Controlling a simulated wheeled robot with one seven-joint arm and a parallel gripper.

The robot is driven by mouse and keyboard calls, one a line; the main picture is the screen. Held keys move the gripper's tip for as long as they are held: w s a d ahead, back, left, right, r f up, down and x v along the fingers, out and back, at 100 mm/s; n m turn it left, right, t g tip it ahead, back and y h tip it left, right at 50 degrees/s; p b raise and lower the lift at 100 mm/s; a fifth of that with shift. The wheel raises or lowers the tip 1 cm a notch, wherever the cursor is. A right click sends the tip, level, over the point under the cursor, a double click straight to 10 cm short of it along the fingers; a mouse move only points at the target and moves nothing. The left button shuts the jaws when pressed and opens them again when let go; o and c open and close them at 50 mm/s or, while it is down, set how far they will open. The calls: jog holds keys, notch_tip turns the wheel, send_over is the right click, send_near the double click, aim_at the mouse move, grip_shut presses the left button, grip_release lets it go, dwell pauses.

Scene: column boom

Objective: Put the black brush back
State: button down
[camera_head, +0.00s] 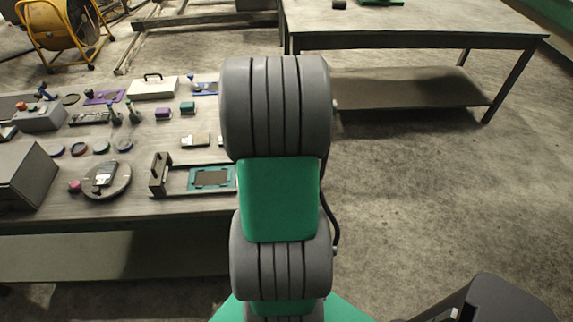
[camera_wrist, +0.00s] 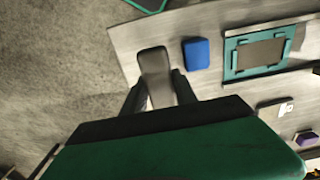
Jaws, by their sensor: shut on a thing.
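My gripper (camera_wrist: 159,78) shows in the wrist view with one dark finger on each side of a long dark grey to black piece, which I take to be the black brush (camera_wrist: 154,62). The gripper is shut on it. The brush is over the edge of the grey table (camera_wrist: 225,18), and its height above the table is hard to tell. Its lower end is hidden behind my wrist. In the head view my own arm hides both gripper and brush.
In the wrist view a blue block (camera_wrist: 196,53) lies right of the brush, with a teal frame (camera_wrist: 232,60) beyond it. In the head view the crowded workbench (camera_head: 130,212) holds a grey box (camera_head: 22,175) and a round plate (camera_head: 120,186). Another table (camera_head: 420,30) stands behind.

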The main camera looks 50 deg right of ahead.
jog(key=d+f, duration=0.3)
jog(key=f, duration=0.1)
jog(key=shift+s+d+p, duration=0.1)
jog(key=shift+s+p, duration=0.2)
jog(key=shift+p, duration=0.05)
notch_tip(320, 180, down, 3)
jog(key=shift+d+f+p, duration=0.15)
jog(key=shift+p, duration=0.5)
jog(key=shift+f, duration=0.15)
jog(key=shift+f+b, duration=0.15)
jog(key=shift+b, duration=0.15)
jog(key=c, duration=1)
grip_release()
jog(key=shift+o, duration=0.2)
